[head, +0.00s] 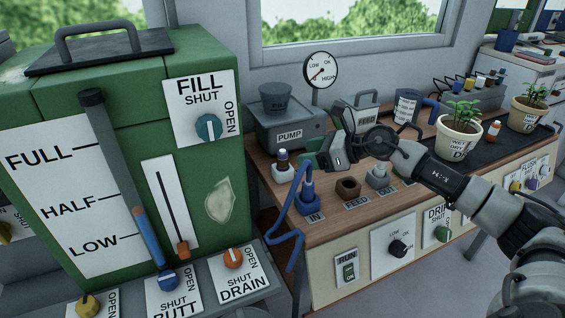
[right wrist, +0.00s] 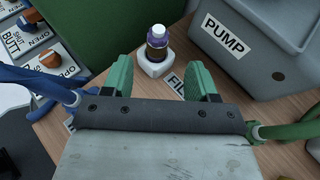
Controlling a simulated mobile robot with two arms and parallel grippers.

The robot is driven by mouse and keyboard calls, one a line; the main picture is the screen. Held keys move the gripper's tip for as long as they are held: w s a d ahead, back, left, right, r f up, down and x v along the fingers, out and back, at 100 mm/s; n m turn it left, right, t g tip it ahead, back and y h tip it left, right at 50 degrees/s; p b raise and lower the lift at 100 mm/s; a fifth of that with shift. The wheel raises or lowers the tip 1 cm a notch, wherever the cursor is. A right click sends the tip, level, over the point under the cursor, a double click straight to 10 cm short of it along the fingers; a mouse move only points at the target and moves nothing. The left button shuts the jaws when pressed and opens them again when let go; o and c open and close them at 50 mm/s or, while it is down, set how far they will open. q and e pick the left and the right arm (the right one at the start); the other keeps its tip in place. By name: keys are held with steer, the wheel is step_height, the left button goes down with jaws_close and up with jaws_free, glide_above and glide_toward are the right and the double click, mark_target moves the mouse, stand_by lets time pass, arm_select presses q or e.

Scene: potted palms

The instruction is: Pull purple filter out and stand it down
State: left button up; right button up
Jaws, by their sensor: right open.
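In the right wrist view the filter (right wrist: 157,42) is just beyond the gap between my fingers, roughly centred. My right gripper (head: 311,157) is open and empty, to the right of the filter in the head view. Its two green fingers (right wrist: 158,75) are apart and do not appear to touch the filter. My left gripper is not in view.
The grey pump box (head: 288,130) stands close behind the filter. A blue hose (head: 293,225) runs to the IN fitting in front. The green tank (head: 205,175) is at left.

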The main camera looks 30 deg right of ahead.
mark_target(283, 157)
steer(key=x, duration=0.2)
steer(key=shift+w+a+f, duration=0.1)
steer(key=shift+w+a, duration=0.1)
steer(key=x, duration=0.4)
steer(key=shift+w+a+f, duration=0.15)
steer(key=shift+a, duration=0.2)
steer(key=c, duration=1)
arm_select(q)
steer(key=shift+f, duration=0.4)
